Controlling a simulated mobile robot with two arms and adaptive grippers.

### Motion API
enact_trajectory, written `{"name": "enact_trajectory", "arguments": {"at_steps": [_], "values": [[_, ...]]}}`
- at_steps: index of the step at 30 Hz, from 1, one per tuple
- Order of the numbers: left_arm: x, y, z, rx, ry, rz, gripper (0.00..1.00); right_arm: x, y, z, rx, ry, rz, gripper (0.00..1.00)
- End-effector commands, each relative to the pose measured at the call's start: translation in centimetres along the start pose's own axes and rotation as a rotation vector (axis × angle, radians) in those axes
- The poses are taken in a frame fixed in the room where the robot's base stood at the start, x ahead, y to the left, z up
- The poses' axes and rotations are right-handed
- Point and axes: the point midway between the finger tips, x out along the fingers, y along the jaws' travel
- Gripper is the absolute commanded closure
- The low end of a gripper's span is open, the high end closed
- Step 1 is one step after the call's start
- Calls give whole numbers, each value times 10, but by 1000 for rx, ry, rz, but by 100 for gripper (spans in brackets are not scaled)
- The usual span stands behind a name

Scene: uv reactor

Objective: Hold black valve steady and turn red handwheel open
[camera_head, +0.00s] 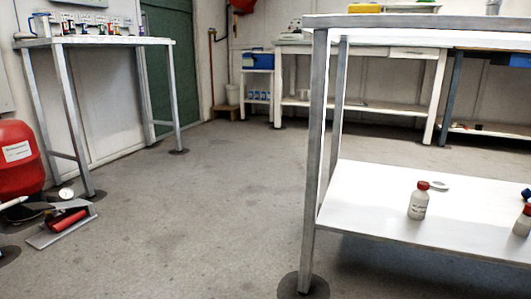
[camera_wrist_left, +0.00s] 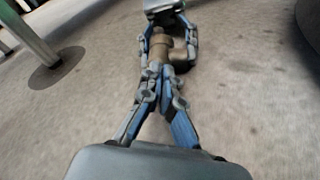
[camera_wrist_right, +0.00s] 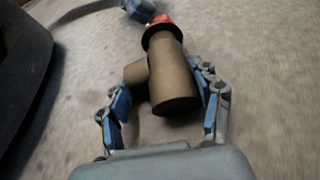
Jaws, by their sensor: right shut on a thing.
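The valve (camera_wrist_right: 172,75) fills the middle of the right wrist view. Its body looks brown-olive rather than black, with a side stub and a dark collar. The red handwheel (camera_wrist_right: 161,19) shows at its far end, mostly cut off behind the collar. My right gripper (camera_wrist_right: 165,95) is shut on the valve body, one finger on each side. In the left wrist view the valve (camera_wrist_left: 162,46) sits just beyond my left gripper (camera_wrist_left: 160,78), whose fingers are drawn together at its near end. Whether the handwheel is between them is hidden. Neither gripper shows in the head view.
In the head view a metal-framed table (camera_head: 355,180) stands at right, with bottles (camera_head: 418,204) on its lower shelf. A red tank (camera_head: 16,160) and a fallen extinguisher-like item (camera_head: 66,220) are at left. The floor between is clear.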

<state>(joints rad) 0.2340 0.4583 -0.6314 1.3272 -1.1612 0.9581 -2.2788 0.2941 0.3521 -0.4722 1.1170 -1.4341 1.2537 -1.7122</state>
Motion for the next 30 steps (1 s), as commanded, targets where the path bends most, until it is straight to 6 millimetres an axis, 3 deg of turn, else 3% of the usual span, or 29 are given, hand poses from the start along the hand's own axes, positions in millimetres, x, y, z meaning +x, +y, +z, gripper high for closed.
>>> {"name": "enact_trajectory", "arguments": {"at_steps": [21, 30], "values": [[0, 8, -5, 1, 8, 3, 100, 1, 2, 1, -2, -3, 7, 78], [-2, 11, 3, 0, 6, 2, 100, 1, 1, 1, -2, -3, 5, 78]]}}
